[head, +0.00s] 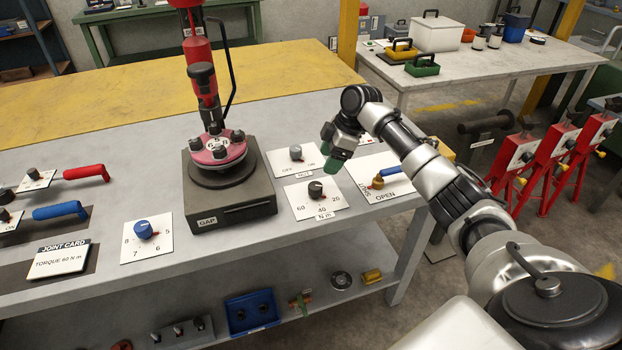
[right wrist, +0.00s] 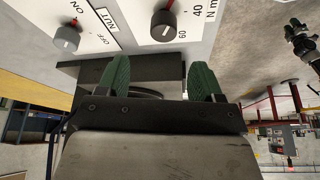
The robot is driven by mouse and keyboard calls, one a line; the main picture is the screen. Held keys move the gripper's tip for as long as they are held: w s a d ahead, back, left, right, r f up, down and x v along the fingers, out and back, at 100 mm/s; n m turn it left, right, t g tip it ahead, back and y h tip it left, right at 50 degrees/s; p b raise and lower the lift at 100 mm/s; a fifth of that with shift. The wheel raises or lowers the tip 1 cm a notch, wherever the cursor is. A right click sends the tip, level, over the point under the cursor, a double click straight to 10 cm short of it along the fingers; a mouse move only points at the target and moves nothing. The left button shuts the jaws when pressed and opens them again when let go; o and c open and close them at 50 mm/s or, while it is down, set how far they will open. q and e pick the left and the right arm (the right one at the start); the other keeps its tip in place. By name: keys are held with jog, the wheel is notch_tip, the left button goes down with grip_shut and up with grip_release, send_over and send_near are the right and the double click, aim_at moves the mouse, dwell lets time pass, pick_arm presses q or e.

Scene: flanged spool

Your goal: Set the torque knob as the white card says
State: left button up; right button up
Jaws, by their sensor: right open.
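The torque knob (head: 315,189) is a dark round knob on a white plate marked 60, 40, 20 and N m. It also shows in the right wrist view (right wrist: 163,26), where its red mark points away from the 60. The white card (head: 60,260) at the left of the bench reads "JOINT CARD, TORQUE 60 N m". My right gripper (head: 332,158) is open and empty, above and just behind the knob plate, apart from the knob. Its green fingers (right wrist: 153,78) show in the right wrist view. My left gripper (right wrist: 293,25) appears small at that view's right edge.
A grey-knobbed NUT switch (head: 296,153) sits just behind the torque plate. A blue-handled OPEN lever (head: 390,171) is to its right. The spool stand (head: 230,200) rises to its left. A blue knob (head: 144,229) marked 5 to 8 is further left.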

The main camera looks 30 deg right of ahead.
aim_at(316, 185)
jog(key=x, duration=0.4)
jog(key=shift+s+a+f+p, duration=0.2)
jog(key=shift+s+f+p, duration=0.05)
jog(key=shift+s+p, duration=0.15)
jog(key=x, duration=0.4)
jog(key=shift+w, duration=0.2)
jog(key=shift+f, duration=0.3)
pick_arm(q)
jog(key=shift+s+r, duration=0.3)
jog(key=shift+r, duration=0.3)
